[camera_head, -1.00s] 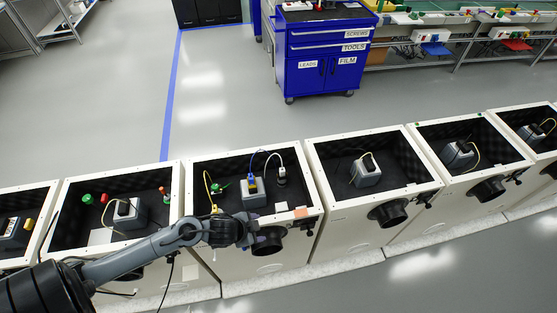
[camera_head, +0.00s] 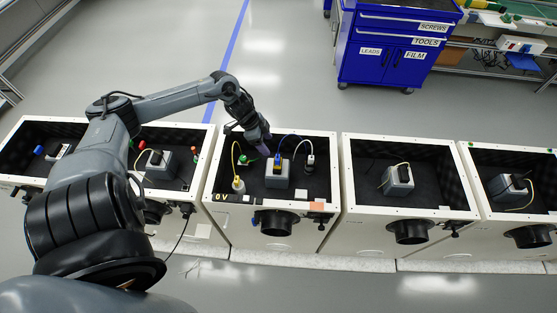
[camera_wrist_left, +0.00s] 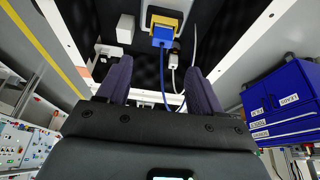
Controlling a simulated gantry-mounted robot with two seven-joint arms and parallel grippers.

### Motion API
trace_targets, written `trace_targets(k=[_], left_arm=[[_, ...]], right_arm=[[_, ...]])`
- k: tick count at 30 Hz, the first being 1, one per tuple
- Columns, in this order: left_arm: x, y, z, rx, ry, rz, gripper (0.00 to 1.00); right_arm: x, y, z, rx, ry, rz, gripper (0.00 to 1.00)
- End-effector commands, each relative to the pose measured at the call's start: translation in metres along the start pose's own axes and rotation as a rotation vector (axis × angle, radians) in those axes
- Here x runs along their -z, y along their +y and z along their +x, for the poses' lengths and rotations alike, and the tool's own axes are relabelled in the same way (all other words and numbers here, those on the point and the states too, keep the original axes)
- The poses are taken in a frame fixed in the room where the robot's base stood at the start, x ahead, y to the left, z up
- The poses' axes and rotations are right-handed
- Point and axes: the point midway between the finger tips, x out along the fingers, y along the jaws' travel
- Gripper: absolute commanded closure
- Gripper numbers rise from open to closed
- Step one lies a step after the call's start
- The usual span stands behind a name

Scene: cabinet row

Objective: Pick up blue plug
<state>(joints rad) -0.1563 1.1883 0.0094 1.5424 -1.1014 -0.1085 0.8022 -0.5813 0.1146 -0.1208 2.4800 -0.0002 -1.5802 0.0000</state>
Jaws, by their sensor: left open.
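The blue plug (camera_head: 277,157) sits on the top of a grey block (camera_head: 277,179) inside the middle open cabinet, with a blue cable (camera_head: 288,137) rising from it. In the left wrist view the blue plug (camera_wrist_left: 163,37) is against a yellow socket piece (camera_wrist_left: 164,21), ahead of my fingers. My left gripper (camera_head: 261,147) is over the rear of that cabinet, behind and slightly left of the plug. In the wrist view its purple fingers (camera_wrist_left: 160,88) are spread with nothing held between them, apart from the plug. My right gripper is not in view.
A white plug (camera_head: 310,160) with a white cable stands right of the block. A yellow cable (camera_head: 235,160) and a green knob (camera_head: 243,160) are on the left. The cabinet walls (camera_head: 333,180) rise around them. A blue tool cart (camera_head: 393,50) stands behind on open floor.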

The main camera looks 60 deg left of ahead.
Motion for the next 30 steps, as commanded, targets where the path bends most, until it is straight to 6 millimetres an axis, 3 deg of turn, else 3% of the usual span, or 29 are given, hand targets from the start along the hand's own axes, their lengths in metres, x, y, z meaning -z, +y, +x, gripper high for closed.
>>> trace_targets(k=[6,16,24,30], left_arm=[[0.000,0.000,0.032,-0.002,0.003,-0.003,0.34],[0.000,-0.001,0.052,-0.001,0.002,0.000,0.34],[-0.001,-0.004,0.086,-0.001,0.003,-0.001,0.34],[-0.001,-0.005,0.098,0.000,0.001,0.001,0.34]], right_arm=[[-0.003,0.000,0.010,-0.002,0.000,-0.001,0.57],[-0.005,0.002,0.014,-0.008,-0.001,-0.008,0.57],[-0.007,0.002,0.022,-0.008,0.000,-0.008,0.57],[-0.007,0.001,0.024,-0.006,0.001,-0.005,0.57]])
